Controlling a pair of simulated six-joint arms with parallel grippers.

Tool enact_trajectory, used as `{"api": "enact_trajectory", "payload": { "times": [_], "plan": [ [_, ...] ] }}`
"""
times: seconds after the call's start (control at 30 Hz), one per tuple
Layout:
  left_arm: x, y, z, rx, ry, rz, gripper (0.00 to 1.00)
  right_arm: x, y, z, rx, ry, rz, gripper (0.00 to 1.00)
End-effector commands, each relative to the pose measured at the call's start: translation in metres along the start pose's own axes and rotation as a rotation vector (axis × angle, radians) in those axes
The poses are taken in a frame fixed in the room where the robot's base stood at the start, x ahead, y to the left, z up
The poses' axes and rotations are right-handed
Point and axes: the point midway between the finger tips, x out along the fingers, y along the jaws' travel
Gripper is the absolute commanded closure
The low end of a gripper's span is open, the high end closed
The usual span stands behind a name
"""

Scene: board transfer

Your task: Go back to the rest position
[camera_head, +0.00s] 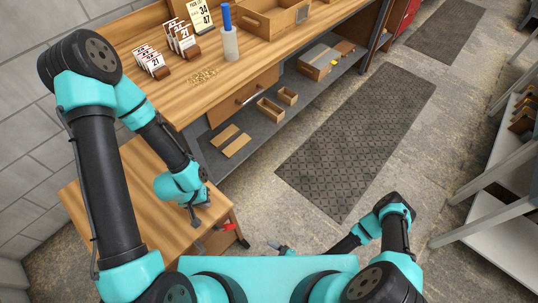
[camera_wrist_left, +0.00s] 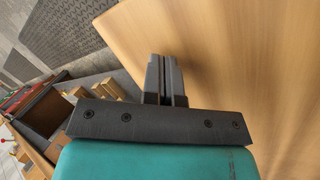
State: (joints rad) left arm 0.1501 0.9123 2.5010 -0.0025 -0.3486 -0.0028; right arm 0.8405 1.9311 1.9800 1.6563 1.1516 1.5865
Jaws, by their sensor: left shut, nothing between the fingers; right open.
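My left gripper (camera_head: 197,222) hangs over the small wooden table at the left, fingers pointing down. In the left wrist view its two dark fingers (camera_wrist_left: 166,75) are together with nothing between them, against the plain wooden surface (camera_wrist_left: 240,60). My right gripper (camera_head: 276,246) is low at the bottom middle, just above the edge of my teal body. It is open, small in the view, and partly hidden; it appears to hold nothing.
A wooden workbench (camera_head: 215,100) runs along the back with number cards, a blue-topped bottle (camera_head: 230,42) and a wooden box (camera_head: 262,24). A small red thing (camera_head: 229,227) is at the low table's (camera_head: 95,205) right edge. A metal shelf (camera_head: 500,225) stands right. Floor matting (camera_head: 355,140) is clear.

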Motion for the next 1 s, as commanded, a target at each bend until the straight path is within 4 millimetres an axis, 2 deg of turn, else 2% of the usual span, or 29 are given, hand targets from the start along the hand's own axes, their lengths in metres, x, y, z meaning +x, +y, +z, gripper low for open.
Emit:
{"api": "enact_trajectory", "payload": {
  "times": [0.27, 1.0],
  "plan": [
    [0.000, 0.000, 0.000, 0.000, 0.000, 0.000, 1.00, 0.010, 0.000, 0.000, 0.001, 0.002, -0.002, 0.45],
    [0.000, 0.000, 0.000, 0.000, 0.000, 0.000, 1.00, 0.056, 0.000, 0.000, 0.000, 0.001, -0.002, 0.45]
  ]
}}
